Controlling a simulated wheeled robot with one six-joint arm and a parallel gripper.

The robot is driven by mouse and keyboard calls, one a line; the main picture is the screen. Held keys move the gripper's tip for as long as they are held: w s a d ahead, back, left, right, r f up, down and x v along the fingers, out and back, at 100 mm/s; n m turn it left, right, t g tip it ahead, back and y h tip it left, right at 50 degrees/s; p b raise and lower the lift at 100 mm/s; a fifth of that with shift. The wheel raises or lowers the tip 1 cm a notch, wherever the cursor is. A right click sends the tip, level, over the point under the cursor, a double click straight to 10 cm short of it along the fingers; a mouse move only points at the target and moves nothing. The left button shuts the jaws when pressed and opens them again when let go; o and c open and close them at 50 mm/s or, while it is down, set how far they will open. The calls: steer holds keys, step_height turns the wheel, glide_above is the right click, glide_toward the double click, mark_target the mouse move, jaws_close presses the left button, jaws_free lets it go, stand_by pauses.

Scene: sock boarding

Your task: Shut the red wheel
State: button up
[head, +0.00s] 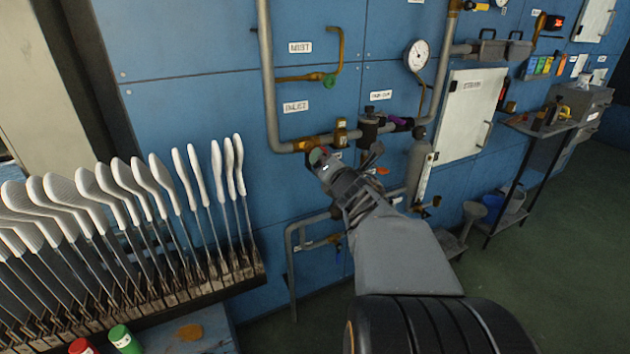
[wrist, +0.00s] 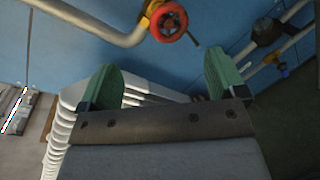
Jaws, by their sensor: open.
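The red wheel (wrist: 168,21) is a small round handwheel on a yellow valve body (wrist: 152,10), on a grey pipe at the top of the wrist view. In the head view my gripper (head: 345,157) covers most of that spot, with only a hint of red by its left fingertip. In the wrist view my gripper (wrist: 164,78) is open, its two green-padded fingers wide apart with nothing between them. The wheel lies beyond the fingertips, about midway between them, and looks apart from both. How far its valve is turned cannot be told.
A rack (head: 190,290) of white foot-shaped boards (head: 150,175) stands left of my arm. Grey pipes (head: 268,80), a gauge (head: 417,55) and a white cabinet (head: 470,112) line the blue wall. A side table (head: 540,128) stands right. Green floor (head: 560,240) is clear.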

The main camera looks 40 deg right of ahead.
step_height(320, 180, down, 4)
steer(key=d+r+n+t+y+b, duration=0.1)
steer(key=d+n+t+y+b, duration=0.2)
steer(key=n, duration=0.7)
steer(key=shift+g, duration=0.4)
steer(key=w, duration=0.4)
steer(key=w+d, duration=0.1)
steer(key=w, duration=0.7)
steer(key=shift+w+d+f, duration=0.15)
steer(key=shift+w+f, duration=0.05)
steer(key=shift+w, duration=0.1)
steer(key=c, duration=0.9)
